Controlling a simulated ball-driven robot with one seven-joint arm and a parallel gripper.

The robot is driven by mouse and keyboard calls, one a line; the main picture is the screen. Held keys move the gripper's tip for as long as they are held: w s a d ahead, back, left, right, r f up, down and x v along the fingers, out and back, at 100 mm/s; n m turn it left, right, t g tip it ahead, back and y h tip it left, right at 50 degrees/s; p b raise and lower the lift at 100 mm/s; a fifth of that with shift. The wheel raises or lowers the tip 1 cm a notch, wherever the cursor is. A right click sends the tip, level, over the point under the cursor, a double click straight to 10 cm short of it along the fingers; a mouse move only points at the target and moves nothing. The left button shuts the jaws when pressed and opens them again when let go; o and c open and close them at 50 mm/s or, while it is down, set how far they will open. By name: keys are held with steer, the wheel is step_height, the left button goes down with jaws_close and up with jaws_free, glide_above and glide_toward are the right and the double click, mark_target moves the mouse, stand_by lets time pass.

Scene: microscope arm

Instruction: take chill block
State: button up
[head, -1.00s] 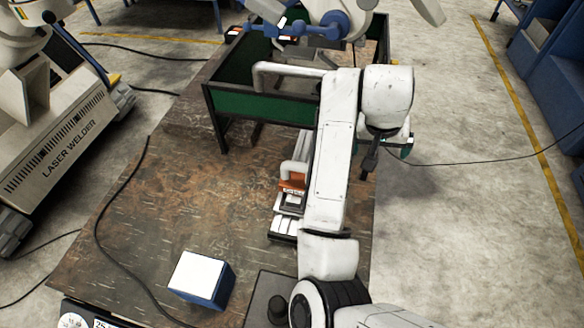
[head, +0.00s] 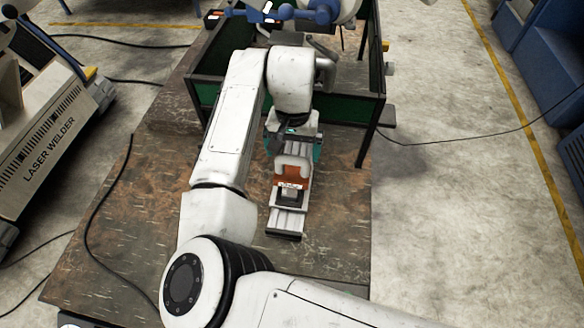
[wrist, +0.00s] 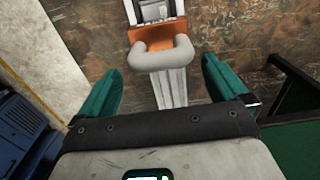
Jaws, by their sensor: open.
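I take the chill block to be the copper-orange block (head: 291,173) with a pale U-shaped handle. It sits on a grey rail fixture (head: 286,222) on the bench. In the wrist view the block (wrist: 146,33) is at the top centre, its handle (wrist: 162,52) curving toward me. My gripper (head: 294,146) is just behind the handle in the head view. In the wrist view my gripper (wrist: 160,82) is open and empty, its teal fingers left and right of the rail, with the handle ahead between them. Whether a finger touches anything cannot be told.
A small metal piece (head: 290,193) sits on the fixture in front of the block. A green-walled, dark-framed bin (head: 342,107) stands behind my gripper, and its edge shows at right in the wrist view. A black cable (head: 98,205) crosses the bench's left side.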

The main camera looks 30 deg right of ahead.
mark_target(292, 157)
steer(key=shift+s+a+f+p, duration=0.15)
steer(key=shift+f+p, duration=0.6)
steer(key=shift+f, duration=1.9)
steer(key=shift+c, duration=0.4)
steer(key=c, duration=1.6)
steer(key=shift+r, duration=0.15)
steer(key=shift+c, duration=0.2)
